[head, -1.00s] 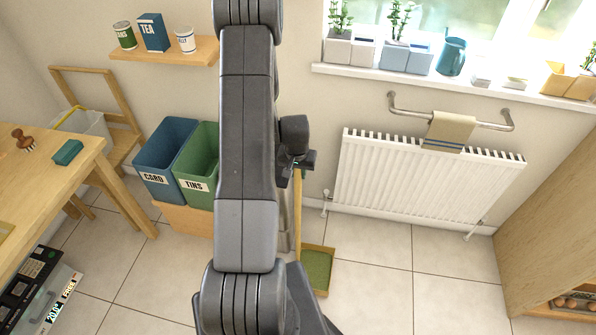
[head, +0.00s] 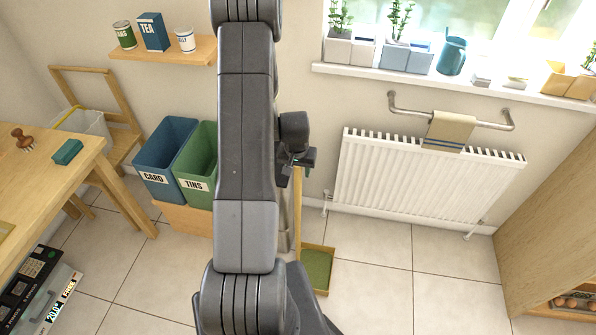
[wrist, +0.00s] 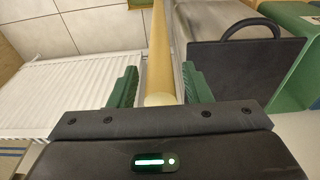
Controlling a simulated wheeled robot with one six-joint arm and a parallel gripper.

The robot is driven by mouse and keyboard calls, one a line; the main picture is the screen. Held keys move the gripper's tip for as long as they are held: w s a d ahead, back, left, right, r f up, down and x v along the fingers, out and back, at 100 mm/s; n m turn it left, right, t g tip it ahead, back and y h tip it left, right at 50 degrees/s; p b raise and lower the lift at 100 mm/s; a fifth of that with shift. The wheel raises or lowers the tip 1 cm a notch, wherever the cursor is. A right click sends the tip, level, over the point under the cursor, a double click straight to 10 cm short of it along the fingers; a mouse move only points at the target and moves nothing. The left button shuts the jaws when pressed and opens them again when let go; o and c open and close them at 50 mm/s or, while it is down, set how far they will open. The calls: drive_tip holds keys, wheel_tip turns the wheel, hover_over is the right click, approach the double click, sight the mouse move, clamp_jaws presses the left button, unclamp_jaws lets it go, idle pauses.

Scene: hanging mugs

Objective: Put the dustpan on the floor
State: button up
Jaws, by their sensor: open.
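The dustpan has a green pan with a wooden rim (head: 317,268) and a long pale wooden handle (head: 298,215). In the head view it is low in the middle, just right of my arm, with the handle upright and the pan at floor level. My gripper (head: 297,164) is at the top of the handle. In the wrist view the handle (wrist: 160,58) runs between the two green fingers (wrist: 160,88), its round end towards the camera. The fingers are open, with a gap on each side of the handle. My arm hides part of the area left of the dustpan.
Blue (head: 165,158) and green (head: 199,165) bins stand left of my arm. A white radiator (head: 425,180) is on the wall to the right. A dark panel with a loop handle (wrist: 245,70) is close right of the handle. The tiled floor (head: 400,290) right of the pan is clear.

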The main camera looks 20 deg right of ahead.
wheel_tip(320, 180, up, 11)
drive_tip(key=s, duration=0.1)
drive_tip(key=shift+s+a+b, duration=0.2)
drive_tip(key=shift+a+b, duration=0.25)
drive_tip(key=shift+f, duration=0.2)
drive_tip(key=f, duration=0.4)
drive_tip(key=w+f, duration=0.1)
drive_tip(key=f, duration=0.3)
drive_tip(key=d+f, duration=0.1)
drive_tip(key=f, duration=0.3)
drive_tip(key=shift+w+f, duration=0.1)
drive_tip(key=shift+w, duration=0.15)
drive_tip(key=shift+r+p, duration=0.2)
drive_tip(key=shift+p, duration=0.25)
